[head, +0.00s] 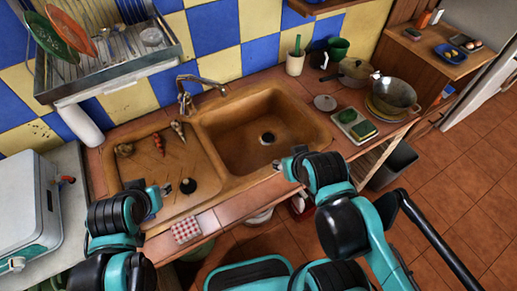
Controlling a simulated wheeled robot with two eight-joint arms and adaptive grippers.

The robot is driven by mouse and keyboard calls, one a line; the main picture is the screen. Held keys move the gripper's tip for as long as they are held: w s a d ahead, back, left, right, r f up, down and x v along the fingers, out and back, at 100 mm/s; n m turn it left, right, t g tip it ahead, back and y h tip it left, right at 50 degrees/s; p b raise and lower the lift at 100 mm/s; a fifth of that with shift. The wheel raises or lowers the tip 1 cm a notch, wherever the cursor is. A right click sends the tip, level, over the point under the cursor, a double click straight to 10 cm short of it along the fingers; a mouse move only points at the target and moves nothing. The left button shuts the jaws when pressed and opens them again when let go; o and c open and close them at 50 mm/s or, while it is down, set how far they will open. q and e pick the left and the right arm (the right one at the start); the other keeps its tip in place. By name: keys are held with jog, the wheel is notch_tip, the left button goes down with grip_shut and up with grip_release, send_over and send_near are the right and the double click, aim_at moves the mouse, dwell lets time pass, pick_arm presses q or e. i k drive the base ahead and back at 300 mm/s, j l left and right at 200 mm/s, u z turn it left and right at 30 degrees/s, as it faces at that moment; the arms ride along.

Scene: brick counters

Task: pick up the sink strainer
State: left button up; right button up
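The brown sink (225,125) has a basin on the right and a drainboard with a small round dark opening on the left. A round drain piece (267,138) sits at the bottom of the basin. A flat grey disc (325,103) lies on the counter right of the basin. I cannot tell for sure which of these is the strainer. My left gripper (160,191) is over the drainboard's front left part. My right gripper (284,166) is at the basin's front rim, apart from the drain piece and the disc. Both grippers are too small to read their fingers.
A faucet (192,88) stands behind the sink. A sponge on a tray (358,125), a pan and a colander (393,94) are to the right. A dish rack (105,55) hangs at upper left. A checked cloth (186,230) lies in front.

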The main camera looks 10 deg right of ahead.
aim_at(325, 99)
jog(key=i+l, duration=0.1)
jog(key=l, duration=0.4)
jog(key=i+l, duration=0.1)
jog(key=l, duration=0.45)
jog(key=i+l+u, duration=0.1)
jog(key=l, duration=0.4)
jog(key=i+l, duration=0.1)
jog(key=l, duration=0.45)
jog(key=i+l, duration=0.1)
jog(key=l, duration=0.45)
jog(key=u, duration=0.05)
